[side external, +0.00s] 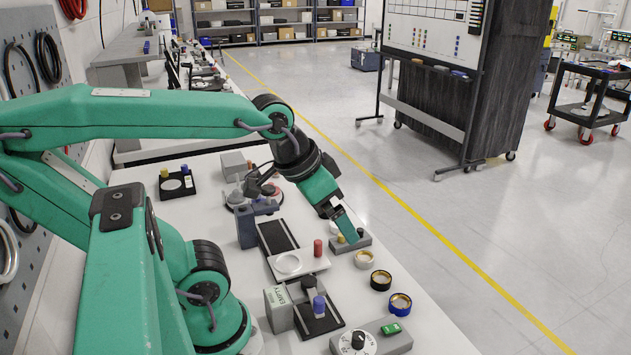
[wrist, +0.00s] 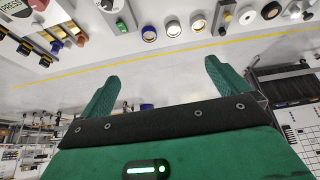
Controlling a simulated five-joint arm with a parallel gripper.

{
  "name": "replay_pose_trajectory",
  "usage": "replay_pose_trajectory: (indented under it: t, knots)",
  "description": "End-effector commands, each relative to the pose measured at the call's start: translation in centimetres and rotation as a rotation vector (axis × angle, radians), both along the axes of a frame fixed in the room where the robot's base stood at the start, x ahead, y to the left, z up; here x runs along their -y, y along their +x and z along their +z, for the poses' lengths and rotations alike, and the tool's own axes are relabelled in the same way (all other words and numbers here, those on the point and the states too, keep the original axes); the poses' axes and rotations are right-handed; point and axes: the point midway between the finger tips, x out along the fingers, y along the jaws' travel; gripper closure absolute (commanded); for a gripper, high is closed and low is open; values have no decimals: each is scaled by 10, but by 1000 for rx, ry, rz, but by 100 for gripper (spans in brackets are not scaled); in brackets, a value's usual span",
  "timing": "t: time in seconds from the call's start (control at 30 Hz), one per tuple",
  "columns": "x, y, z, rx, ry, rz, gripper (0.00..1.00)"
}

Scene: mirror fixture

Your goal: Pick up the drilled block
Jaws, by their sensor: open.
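The drilled block looks to be the long grey block (side external: 366,243) on the bench in the side view, with a yellow peg and a dark blue peg standing at its top. Part of it is hidden behind my gripper (side external: 347,228). It seems to show in the wrist view as a grey bar (wrist: 226,15) at the top edge, partly cut off. My gripper (wrist: 158,80) is open, its two green fingers wide apart with nothing between them. In the side view the fingers overlap the block, but in the wrist view they are apart from it.
A grey switch box (side external: 396,338) is in front. Open floor lies beyond the bench's right edge.

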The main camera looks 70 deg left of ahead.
Motion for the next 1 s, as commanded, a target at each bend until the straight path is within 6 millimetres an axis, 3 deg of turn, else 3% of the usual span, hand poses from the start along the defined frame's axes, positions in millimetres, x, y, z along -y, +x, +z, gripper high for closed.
replay_pose_trajectory:
  t: [0.17,0.33,0.77,1.0]
  knots:
    - [3,-4,-2,9,8,-28,0]
    - [3,-4,-2,8,8,-26,31]
    - [0,0,-1,0,10,-19,31]
    - [-14,21,1,-45,22,8,31]
